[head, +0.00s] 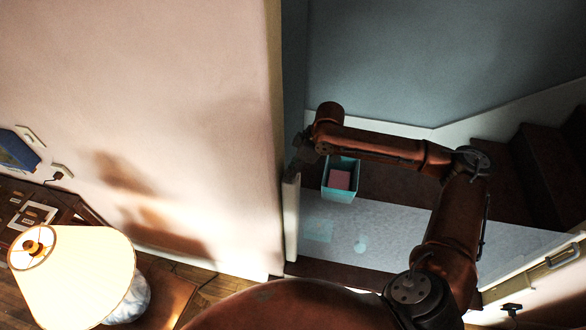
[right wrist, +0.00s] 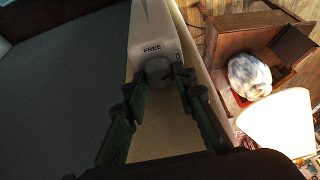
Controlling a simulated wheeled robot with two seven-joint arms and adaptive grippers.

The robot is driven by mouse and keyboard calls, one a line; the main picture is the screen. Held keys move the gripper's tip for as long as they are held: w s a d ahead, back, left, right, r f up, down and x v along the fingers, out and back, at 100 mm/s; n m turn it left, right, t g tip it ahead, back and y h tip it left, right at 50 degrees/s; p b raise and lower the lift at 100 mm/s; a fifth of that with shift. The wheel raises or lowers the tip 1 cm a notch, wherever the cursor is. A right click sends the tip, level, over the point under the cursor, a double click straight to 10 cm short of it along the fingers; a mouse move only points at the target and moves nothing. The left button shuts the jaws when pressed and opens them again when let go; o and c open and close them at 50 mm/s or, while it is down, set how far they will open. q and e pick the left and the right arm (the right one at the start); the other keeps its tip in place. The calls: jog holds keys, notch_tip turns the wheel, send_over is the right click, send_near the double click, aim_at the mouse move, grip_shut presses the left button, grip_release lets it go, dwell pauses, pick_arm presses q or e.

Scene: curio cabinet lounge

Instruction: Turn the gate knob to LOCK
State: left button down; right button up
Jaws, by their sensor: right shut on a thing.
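The gate knob (right wrist: 158,69) is a small round grey knob on the white gate housing (right wrist: 151,22). The word FREE is printed on the housing just above the knob in the right wrist view. A smaller mark at the housing's right edge is too small to read. My right gripper (right wrist: 160,82) is shut on the knob, one finger on each side. In the head view my right gripper (head: 304,152) is at the wall's edge, above the white gate post (head: 291,215); the knob is hidden there. The way the knob points is hard to tell. My left gripper is out of view.
A teal bin (head: 326,190) with a pink thing in it stands beside the pale gate panel (head: 400,232). Dark stairs (head: 545,165) rise at the right. A lamp with a cream shade (head: 75,275) stands at the lower left. The wall (head: 180,80) lies left of the gripper.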

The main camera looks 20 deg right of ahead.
jog(key=shift+c, duration=1.4)
jog(key=shift+s+p, duration=0.1)
jog(key=shift+p, duration=0.3)
jog(key=m+p, duration=0.2)
jog(key=p, duration=0.1)
jog(key=shift+a+r+m+t+h, duration=0.2)
jog(key=shift+m+t+h, duration=0.1)
jog(key=shift+m, duration=0.1)
jog(key=shift+f+m+p, duration=0.1)
jog(key=shift+m+p, duration=0.45)
jog(key=shift+m, duration=0.05)
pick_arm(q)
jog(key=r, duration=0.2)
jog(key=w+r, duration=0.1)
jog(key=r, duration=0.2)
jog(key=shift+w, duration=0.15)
pick_arm(e)
jog(key=shift+d+f+m+t+h, duration=0.1)
jog(key=shift+m+t+h, duration=0.2)
jog(key=o, duration=1.1)
jog(key=shift+o, duration=0.2)
jog(key=v, duration=1.2)
